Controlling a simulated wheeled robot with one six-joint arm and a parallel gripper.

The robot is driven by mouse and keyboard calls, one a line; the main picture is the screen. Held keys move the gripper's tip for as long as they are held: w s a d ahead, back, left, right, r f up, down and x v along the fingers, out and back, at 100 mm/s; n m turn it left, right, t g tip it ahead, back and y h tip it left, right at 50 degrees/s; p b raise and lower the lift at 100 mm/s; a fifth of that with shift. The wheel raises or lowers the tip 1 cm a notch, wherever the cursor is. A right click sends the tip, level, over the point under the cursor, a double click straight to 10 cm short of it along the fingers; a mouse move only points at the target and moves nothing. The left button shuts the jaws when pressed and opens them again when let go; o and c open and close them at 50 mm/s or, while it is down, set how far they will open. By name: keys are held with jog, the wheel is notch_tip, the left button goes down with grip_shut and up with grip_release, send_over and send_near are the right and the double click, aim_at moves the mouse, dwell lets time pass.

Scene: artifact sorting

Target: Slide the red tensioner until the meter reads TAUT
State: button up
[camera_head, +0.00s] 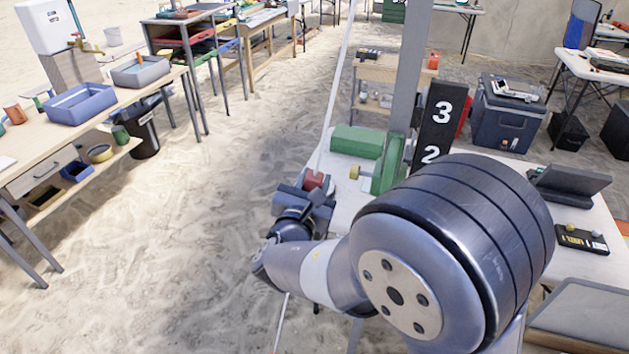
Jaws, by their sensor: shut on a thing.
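The red tensioner (313,179) shows as a small red block at the left edge of the pale table (346,202), beside a thin white line that runs up the picture. My gripper (309,192) is at the red block and shut on it; its fingers are small and partly hidden by my wrist. A green machine part (389,165) with a yellow knob (355,172) stands just to the right, with a green block (357,142) behind it. A black board (437,125) shows a white 3 and 2. I see no readable meter or TAUT reading; my arm hides much of the table.
A dark tilted screen device (571,184) and a small dark box (581,238) are on the table at right. A grey post (411,65) rises behind my arm. A workbench with blue trays (80,104) stands at left. Sandy floor between is clear.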

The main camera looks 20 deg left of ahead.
grip_shut()
jog(key=shift+d+r+p, duration=0.15)
jog(key=shift+r+p, duration=0.05)
jog(key=shift+r, duration=0.55)
jog(key=shift+d+r+p, duration=0.1)
jog(key=shift+r+p, duration=0.1)
jog(key=shift+r, duration=0.5)
jog(key=o, duration=0.8)
grip_release()
jog(key=shift+c, duration=0.2)
jog(key=s+b, duration=0.2)
jog(key=s, duration=0.9)
jog(key=shift+w+a, duration=0.1)
jog(key=shift+w, duration=0.05)
